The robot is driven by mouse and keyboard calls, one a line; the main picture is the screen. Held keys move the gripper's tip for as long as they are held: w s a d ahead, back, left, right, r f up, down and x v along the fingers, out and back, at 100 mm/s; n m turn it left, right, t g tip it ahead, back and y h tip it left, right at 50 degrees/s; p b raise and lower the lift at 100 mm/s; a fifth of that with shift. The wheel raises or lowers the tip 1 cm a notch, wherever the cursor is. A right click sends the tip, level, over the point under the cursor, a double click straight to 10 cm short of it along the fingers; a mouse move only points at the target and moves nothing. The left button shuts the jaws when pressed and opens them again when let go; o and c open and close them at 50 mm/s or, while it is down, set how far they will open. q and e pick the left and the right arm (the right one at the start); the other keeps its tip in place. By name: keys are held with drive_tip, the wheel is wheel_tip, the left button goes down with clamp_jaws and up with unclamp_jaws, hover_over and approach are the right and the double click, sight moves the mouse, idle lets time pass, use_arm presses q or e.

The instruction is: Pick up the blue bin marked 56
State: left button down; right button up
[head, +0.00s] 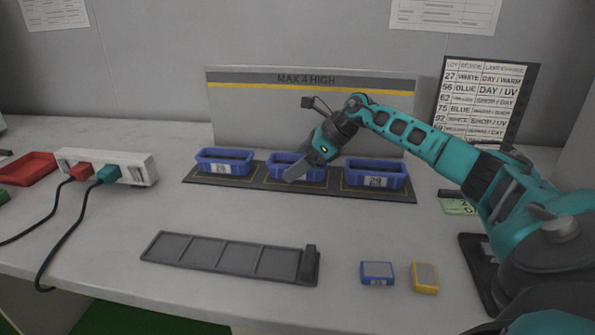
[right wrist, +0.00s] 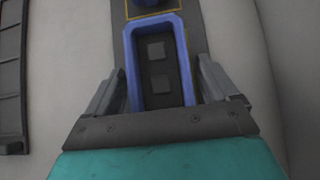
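Three blue bins stand in a row on a dark mat: a left bin (head: 224,161), a middle bin (head: 281,158) and a right bin (head: 374,174). Each has a white front label, too small to read surely, so I cannot tell which is marked 56. My right gripper (head: 294,172) is over the middle bin and partly hides it. In the right wrist view my right gripper (right wrist: 160,68) is open, its fingers on either side of a blue bin (right wrist: 128,90) with two grey squares inside. Whether the fingers touch it is unclear. My left gripper is out of view.
The mat (head: 250,183) lies before a low grey panel (head: 310,120) reading "MAX 4 HIGH". A divided grey tray (head: 230,254), a blue block (head: 377,272) and a yellow block (head: 425,277) lie in front. A power strip (head: 115,163) and red tray (head: 28,168) are left.

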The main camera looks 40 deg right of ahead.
drive_tip(key=c, duration=1.1)
